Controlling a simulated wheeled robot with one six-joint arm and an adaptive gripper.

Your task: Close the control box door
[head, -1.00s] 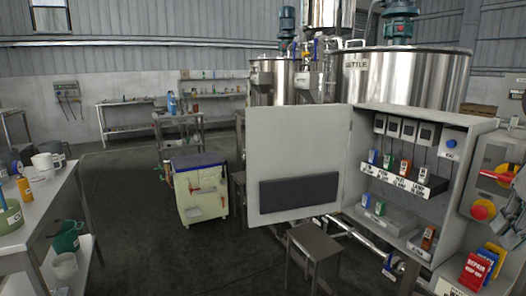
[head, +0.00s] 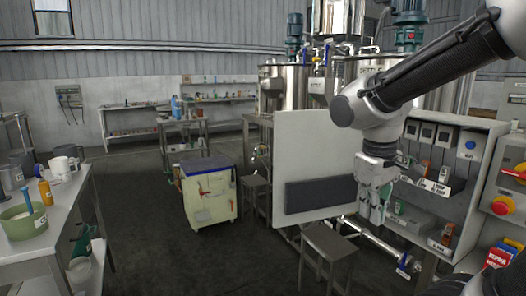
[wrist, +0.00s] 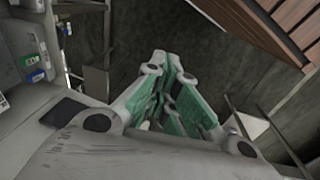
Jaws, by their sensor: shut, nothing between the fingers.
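The control box (head: 478,190) stands at the right with its front open, showing devices and tagged switches inside. Its pale grey door (head: 305,150) is swung wide open to the left, with a dark panel on its lower part. My gripper (head: 377,215) hangs pointing down in front of the box opening, near the door's right, hinge-side part; I cannot tell whether it touches the door. In the wrist view my gripper (wrist: 180,78) has its green-padded fingers together and empty. My arm hides the hinge side and part of the box interior.
A grey stool (head: 328,243) stands below the door. A cart with a blue top (head: 207,165) is left of the door, and a bench with cups and a green bowl (head: 25,220) is at far left. Steel tanks (head: 290,95) stand behind. Floor between is clear.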

